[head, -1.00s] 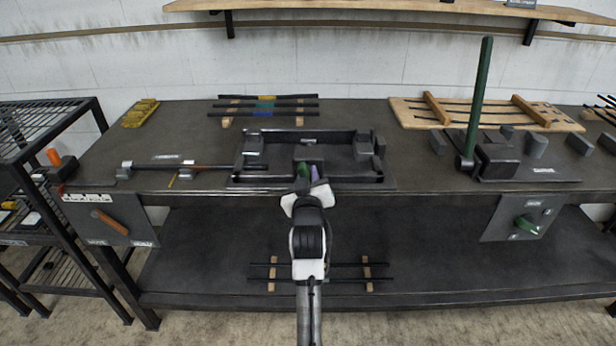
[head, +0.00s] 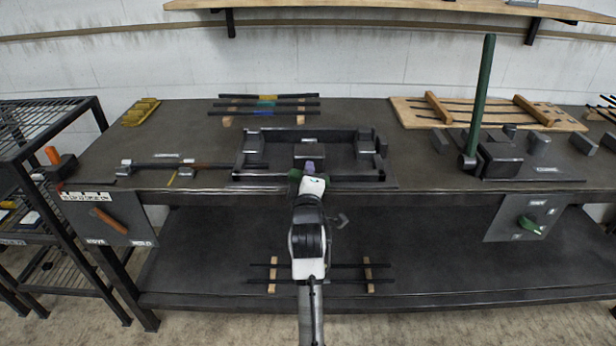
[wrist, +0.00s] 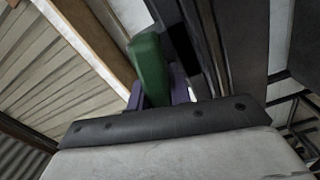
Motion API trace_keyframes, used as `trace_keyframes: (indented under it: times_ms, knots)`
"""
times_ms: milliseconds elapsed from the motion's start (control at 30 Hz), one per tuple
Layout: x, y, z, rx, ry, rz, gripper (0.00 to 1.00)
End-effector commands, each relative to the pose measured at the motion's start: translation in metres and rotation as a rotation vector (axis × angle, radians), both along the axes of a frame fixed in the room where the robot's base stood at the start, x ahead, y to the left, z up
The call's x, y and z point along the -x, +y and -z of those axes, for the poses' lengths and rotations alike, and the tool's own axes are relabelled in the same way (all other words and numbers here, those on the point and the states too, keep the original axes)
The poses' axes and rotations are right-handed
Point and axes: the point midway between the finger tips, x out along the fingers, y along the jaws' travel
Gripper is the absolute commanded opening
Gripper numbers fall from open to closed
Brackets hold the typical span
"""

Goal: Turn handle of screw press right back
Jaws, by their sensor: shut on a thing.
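A low dark frame (head: 264,179) stands at the middle of the bench's front edge in the head view, with dark blocks inside it; I take it for the screw press. A green handle (head: 294,175) shows at its front, mostly covered by my wrist. My gripper (head: 309,167) has purple fingers and is at this handle. In the wrist view the green handle (wrist: 150,68) stands up between the purple fingers (wrist: 158,97), and my gripper is shut on it. The handle's joint to the press is hidden.
A tall green lever (head: 480,95) rises from a dark block to the right. Left are a bar in supports (head: 170,164) and a panel with an orange handle (head: 108,220). A front panel with a green knob (head: 529,224) is at right. A lower shelf (head: 430,260) lies below.

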Motion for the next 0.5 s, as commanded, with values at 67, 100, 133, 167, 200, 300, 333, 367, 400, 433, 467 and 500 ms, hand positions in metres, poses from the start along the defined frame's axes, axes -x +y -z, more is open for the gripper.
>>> trace_keyframes:
  times_ms: [67,100,133,167,200,300,333,367,400,433,467,500]
  knots:
    - [0.0,-0.0009,0.002,0.074,0.001,0.002,0.0]
    - [0.0,-0.0011,0.0021,0.112,0.001,0.002,0.0]
    - [0.0,-0.001,0.0022,0.141,0.001,0.002,0.0]
    - [0.0001,-0.0008,0.0024,0.169,0.001,0.002,0.0]
    - [0.0001,-0.0005,0.0025,0.207,0.001,0.001,0.0]
    - [0.0001,-0.001,0.0029,0.302,0.001,0.002,0.0]
    - [0.0002,-0.001,0.0031,0.33,0.001,0.002,0.0]
    - [0.0002,-0.001,0.0032,0.358,0.001,0.002,0.0]
    - [0.0002,-0.0007,0.0034,0.397,0.0,0.001,0.0]
    - [0.0002,-0.0004,0.0034,0.425,0.0,0.001,0.0]
    - [0.0002,-0.0006,0.0036,0.453,0.001,0.001,0.0]
    - [0.0001,-0.001,0.0037,0.491,0.001,0.002,0.0]
